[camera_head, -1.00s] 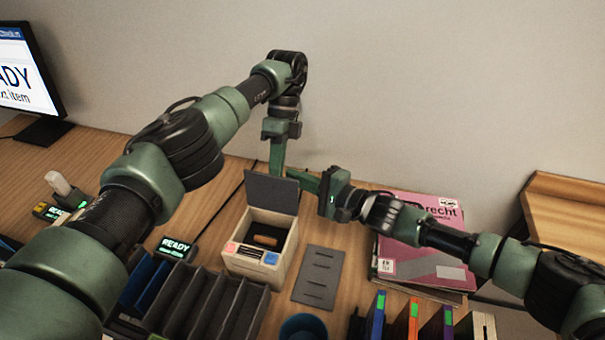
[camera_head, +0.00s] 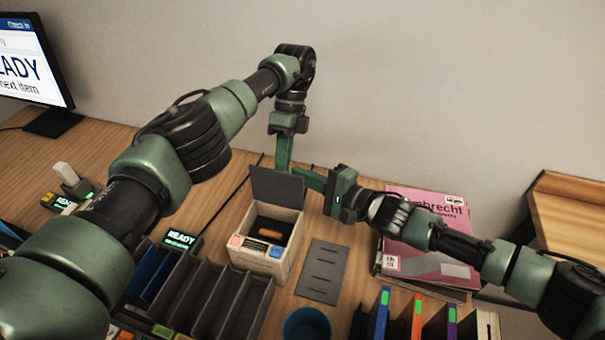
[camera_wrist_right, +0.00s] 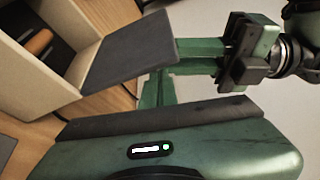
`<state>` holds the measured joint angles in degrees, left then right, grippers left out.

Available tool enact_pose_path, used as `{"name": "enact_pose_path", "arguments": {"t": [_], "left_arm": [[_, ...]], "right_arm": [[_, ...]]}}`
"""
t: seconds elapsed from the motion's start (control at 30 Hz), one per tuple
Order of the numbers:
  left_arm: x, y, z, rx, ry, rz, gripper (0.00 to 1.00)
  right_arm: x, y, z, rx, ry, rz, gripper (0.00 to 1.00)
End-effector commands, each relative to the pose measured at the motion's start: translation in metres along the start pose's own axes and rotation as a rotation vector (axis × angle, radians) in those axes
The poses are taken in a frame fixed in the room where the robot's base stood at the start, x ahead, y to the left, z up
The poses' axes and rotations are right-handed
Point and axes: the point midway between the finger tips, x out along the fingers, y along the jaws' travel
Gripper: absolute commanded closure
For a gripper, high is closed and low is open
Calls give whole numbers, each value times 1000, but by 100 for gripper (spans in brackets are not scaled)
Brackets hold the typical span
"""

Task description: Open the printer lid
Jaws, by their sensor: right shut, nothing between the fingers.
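The printer (camera_head: 257,262) is a small beige box with a pink and a blue button on its front. Its dark grey lid (camera_head: 276,186) stands raised at the back edge, and the inside shows an orange-brown piece. My left gripper (camera_head: 283,168) points down behind the lid, its fingers together and their tips partly hidden by it. My right gripper (camera_head: 303,178) is shut and empty, its fingertips by the lid's right edge. The right wrist view shows the lid (camera_wrist_right: 130,48) beside the crossing green fingers; I cannot tell whether they touch it.
A dark slotted plate (camera_head: 320,272) lies right of the printer, with pink books (camera_head: 430,262) beyond. Dark bins (camera_head: 207,300) and a READY display (camera_head: 181,240) are at left. A blue cup (camera_head: 306,324) and colored upright folders (camera_head: 415,318) stand in front.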

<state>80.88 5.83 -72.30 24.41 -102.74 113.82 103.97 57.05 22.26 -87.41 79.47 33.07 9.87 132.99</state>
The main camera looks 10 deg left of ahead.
Motion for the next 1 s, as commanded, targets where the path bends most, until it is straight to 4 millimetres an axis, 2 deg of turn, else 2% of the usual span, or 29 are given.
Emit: {"name": "enact_pose_path", "arguments": {"t": [0.03,0.07,0.57,0.67,1.0], "left_arm": [[0,-3,2,-6,-2,-10,74],[0,-2,2,-5,-2,-10,69],[-3,-1,0,-1,-1,-9,69],[-11,2,0,0,-2,-10,69],[-58,26,0,-3,-5,-10,69]], "right_arm": [[4,1,14,3,-27,-4,100],[4,1,14,3,-27,-4,100],[4,0,11,2,-21,-4,100],[3,0,10,2,-20,-4,100],[2,0,8,2,-15,-2,100]]}}
